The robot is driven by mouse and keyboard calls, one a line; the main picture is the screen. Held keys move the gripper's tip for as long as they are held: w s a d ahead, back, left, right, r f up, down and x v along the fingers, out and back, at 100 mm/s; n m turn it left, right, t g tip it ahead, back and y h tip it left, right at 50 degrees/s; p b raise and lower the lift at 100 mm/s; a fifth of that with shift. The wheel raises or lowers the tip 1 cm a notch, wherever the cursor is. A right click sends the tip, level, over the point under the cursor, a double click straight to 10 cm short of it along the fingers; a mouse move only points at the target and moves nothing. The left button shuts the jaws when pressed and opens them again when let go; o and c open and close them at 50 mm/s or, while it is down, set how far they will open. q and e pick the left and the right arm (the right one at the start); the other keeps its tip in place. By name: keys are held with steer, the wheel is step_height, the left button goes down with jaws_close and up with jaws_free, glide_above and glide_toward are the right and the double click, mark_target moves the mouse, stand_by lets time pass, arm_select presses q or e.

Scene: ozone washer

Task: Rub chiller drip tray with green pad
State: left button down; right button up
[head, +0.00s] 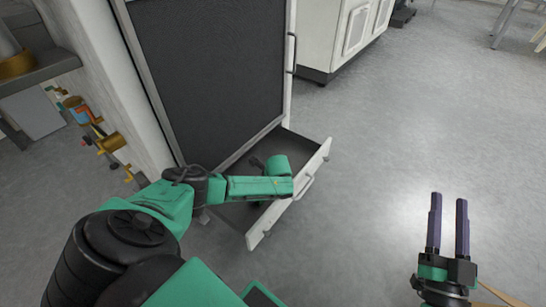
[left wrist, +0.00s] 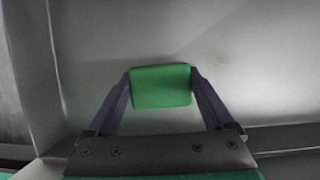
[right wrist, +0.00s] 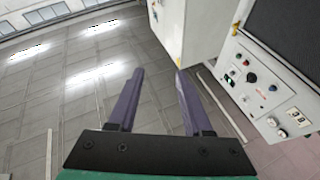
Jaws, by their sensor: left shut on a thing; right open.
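The chiller drip tray (head: 311,172) is a pulled-out drawer with a pale front and handle, low under a dark panel in the head view. My left arm reaches down into it, and the arm hides the left gripper there. In the left wrist view my left gripper (left wrist: 160,88) is shut on the green pad (left wrist: 160,87), held between its two fingertips. The grey metal tray interior (left wrist: 100,35) fills that view behind the pad; I cannot tell whether the pad touches it. My right gripper (head: 449,225) is open and empty over bare floor, apart from the tray.
The chiller's dark mesh panel (head: 215,70) rises behind the tray. Brass and coloured fittings (head: 95,130) stick out at the left. A white cabinet (head: 345,35) stands at the back. The right wrist view shows a control panel (right wrist: 265,90).

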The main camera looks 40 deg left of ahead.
arm_select(q)
steer(key=shift+d, duration=0.45)
steer(key=shift+p, duration=0.65)
steer(key=shift+r, duration=0.85)
steer(key=shift+r+p, duration=0.3)
steer(key=shift+p, duration=0.4)
steer(key=shift+r+p, duration=0.35)
steer(key=shift+p, duration=0.1)
steer(key=shift+r+p, duration=0.5)
steer(key=shift+p, duration=0.1)
arm_select(e)
steer(key=s+a+f+m+g+h, duration=0.1)
steer(key=s+f+g, duration=0.45)
steer(key=f, duration=0.65)
steer(key=s+f+g+h, duration=0.1)
steer(key=s+f+g, duration=0.3)
steer(key=s+f, duration=0.55)
arm_select(q)
step_height(320, 180, up, 3)
steer(key=p, duration=0.3)
steer(key=shift+f, duration=0.2)
steer(key=shift+r+p, duration=0.7)
steer(key=shift+p, duration=0.45)
arm_select(e)
steer(key=shift+n+g, duration=0.4)
steer(key=shift+g, duration=0.35)
steer(key=w+r, duration=0.2)
steer(key=w+d+r, duration=0.1)
steer(key=w+r, duration=0.1)
steer(key=shift+r, duration=0.15)
